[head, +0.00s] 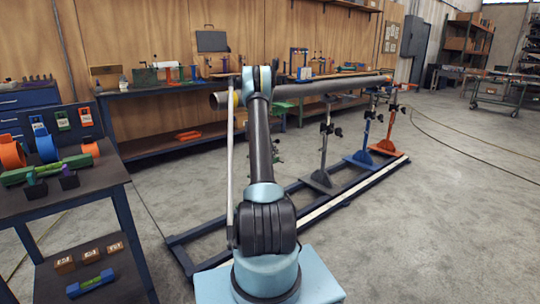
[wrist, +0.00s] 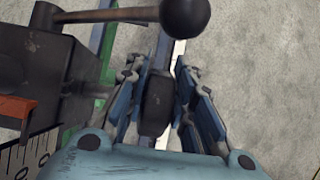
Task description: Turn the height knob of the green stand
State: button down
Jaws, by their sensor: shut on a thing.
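In the wrist view, my gripper (wrist: 160,82) has its two blue-and-black fingers on either side of a dark, thick knob (wrist: 156,104), shut on it. The knob's far side and its shaft are partly hidden. Green parts of the stand (wrist: 107,48) show to the left of the fingers, beside a dark block (wrist: 35,65). A dark lever with a round ball end (wrist: 185,15) crosses above the fingers, apart from them. In the head view my arm hides the gripper and most of the green stand.
The long grey pipe (head: 330,84) runs right over a grey stand (head: 323,145), a blue stand (head: 361,157) and an orange stand (head: 390,130) on a floor rail frame (head: 345,205). A dark table (head: 68,202) stands at left.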

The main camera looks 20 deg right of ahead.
jog(key=shift+s+d+f, duration=0.1)
jog(key=shift+s+d, duration=0.25)
jog(key=shift+d, duration=0.05)
jog(key=c, duration=1.4)
grip_release()
jog(key=shift+o, duration=0.2)
jog(key=shift+w+a, duration=0.1)
jog(key=shift+w, duration=0.05)
jog(key=shift+a, duration=0.1)
jog(key=shift+v, duration=3.65)
